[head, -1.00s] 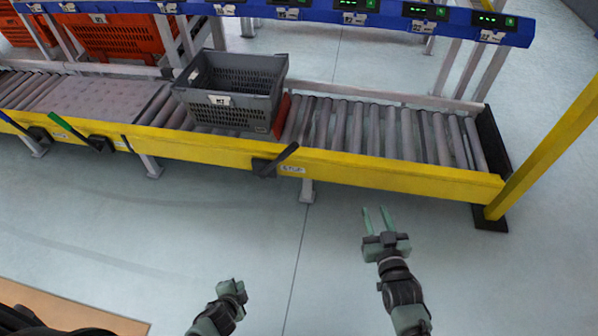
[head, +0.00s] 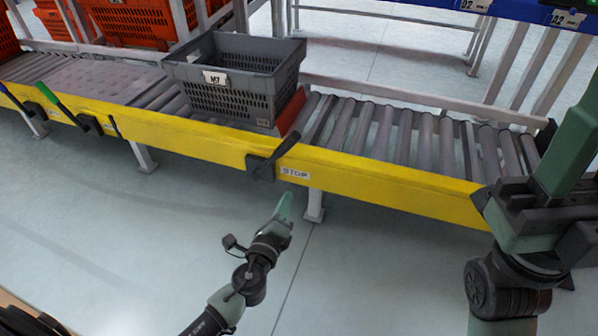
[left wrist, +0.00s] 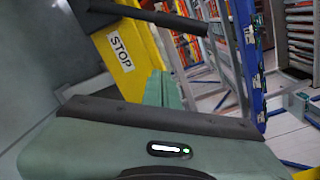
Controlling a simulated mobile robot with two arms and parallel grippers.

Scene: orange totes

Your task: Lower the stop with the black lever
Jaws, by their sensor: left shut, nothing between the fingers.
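The black lever (head: 278,155) is on the yellow front rail, slanting up to the right, beside the STOP label (head: 296,173). The stop, a red plate (head: 291,112), stands raised at the right end of the grey tote. My left gripper (head: 284,206) is shut and empty, below the lever and in front of the rail, apart from it. In the left wrist view its green fingers (left wrist: 163,90) are together near the STOP label (left wrist: 121,51), with a dark bar, probably the lever (left wrist: 150,14), beyond. My right gripper (head: 572,145) is large at the right edge, partly cut off; its opening is unclear.
A grey tote (head: 235,80) marked M7 sits on the rollers against the stop. The rollers (head: 400,140) to its right are empty. Green (head: 60,105) and blue (head: 15,100) levers are farther left on the rail. Orange totes (head: 135,20) stand behind.

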